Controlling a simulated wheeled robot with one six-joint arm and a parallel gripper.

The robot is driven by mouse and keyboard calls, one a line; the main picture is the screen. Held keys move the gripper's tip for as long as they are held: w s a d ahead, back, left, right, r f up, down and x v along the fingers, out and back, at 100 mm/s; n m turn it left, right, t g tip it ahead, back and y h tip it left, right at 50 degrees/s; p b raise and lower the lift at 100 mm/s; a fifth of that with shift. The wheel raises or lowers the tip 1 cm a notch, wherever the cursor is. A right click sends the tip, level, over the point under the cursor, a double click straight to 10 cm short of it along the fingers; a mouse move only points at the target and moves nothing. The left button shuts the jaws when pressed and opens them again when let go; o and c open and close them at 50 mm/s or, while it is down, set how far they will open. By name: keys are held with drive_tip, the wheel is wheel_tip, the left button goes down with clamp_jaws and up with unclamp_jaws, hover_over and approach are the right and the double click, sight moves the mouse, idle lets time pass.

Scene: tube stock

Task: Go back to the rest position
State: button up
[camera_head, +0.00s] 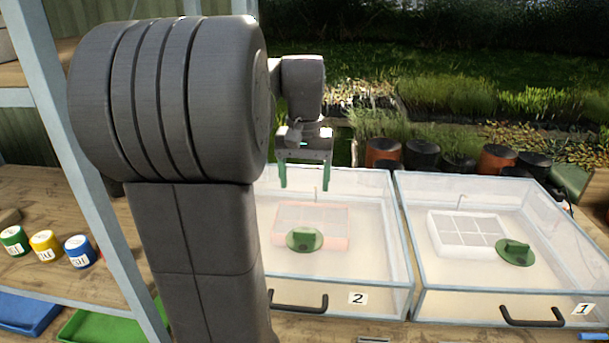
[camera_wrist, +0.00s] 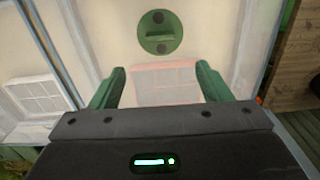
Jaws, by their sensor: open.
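My gripper (camera_head: 304,176) hangs above the rear part of the drawer box labelled 2 (camera_head: 358,299), with its two green fingers pointing down. The fingers are apart with nothing between them. In the wrist view my gripper (camera_wrist: 160,88) shows both green fingertips spread. A pink rack (camera_wrist: 165,84) lies below and between them. The same pink rack (camera_head: 335,222) shows in the head view inside box 2. A round green handle (camera_head: 305,240) is in front of it. It also shows in the wrist view (camera_wrist: 160,32).
Box 1 (camera_head: 583,308) stands to the right with a white rack (camera_head: 465,236) and another green handle (camera_head: 516,253). A shelf post (camera_head: 90,165) and green, yellow and blue jars (camera_head: 45,244) are at the left. Several pots (camera_head: 420,155) stand behind the boxes.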

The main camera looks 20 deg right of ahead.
sight(304, 231)
drive_tip(key=shift+r, duration=0.2)
drive_tip(key=shift+f, duration=0.1)
wheel_tip(304, 231, down, 14)
drive_tip(key=shift+r, duration=0.15)
idle(0.6)
